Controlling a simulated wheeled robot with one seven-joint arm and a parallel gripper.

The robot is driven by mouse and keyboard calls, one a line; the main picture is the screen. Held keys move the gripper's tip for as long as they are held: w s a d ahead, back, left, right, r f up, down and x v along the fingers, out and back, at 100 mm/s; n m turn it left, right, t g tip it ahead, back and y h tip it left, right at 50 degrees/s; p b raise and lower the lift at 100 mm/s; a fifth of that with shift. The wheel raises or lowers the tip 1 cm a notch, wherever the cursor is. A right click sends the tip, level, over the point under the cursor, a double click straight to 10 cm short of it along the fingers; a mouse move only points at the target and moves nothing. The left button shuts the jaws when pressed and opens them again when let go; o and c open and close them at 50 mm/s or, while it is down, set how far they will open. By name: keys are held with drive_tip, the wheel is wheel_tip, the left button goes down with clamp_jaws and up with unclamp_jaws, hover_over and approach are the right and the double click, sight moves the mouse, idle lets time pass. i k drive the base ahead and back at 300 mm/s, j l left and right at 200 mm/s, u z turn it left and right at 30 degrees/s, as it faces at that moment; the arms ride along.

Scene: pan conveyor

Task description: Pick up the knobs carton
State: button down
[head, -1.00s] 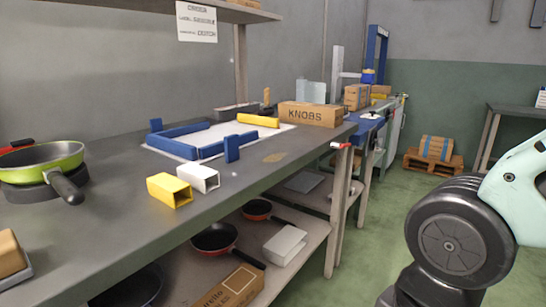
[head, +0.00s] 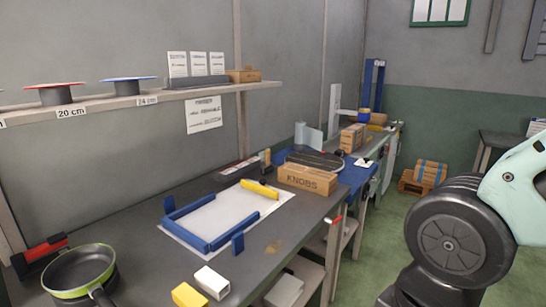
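The knobs carton (head: 308,179) is a brown cardboard box marked KNOBS. It lies in the head view near the back right end of the grey workbench (head: 262,262), to the right of a yellow block. Nothing is touching it from my side. My arm shows only as a dark joint and pale link at the right edge. My gripper is out of view.
A blue-edged white sheet (head: 215,217), a yellow block (head: 259,189), a white block (head: 212,282) and another yellow block (head: 188,295) lie on the bench. A green pan (head: 78,268) stands front left. A shelf (head: 165,97) hangs above.

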sight(318, 182)
drive_tip(key=i+u, duration=0.15)
drive_tip(key=i, duration=0.65)
drive_tip(key=i+l+u, duration=0.15)
drive_tip(key=i, duration=0.7)
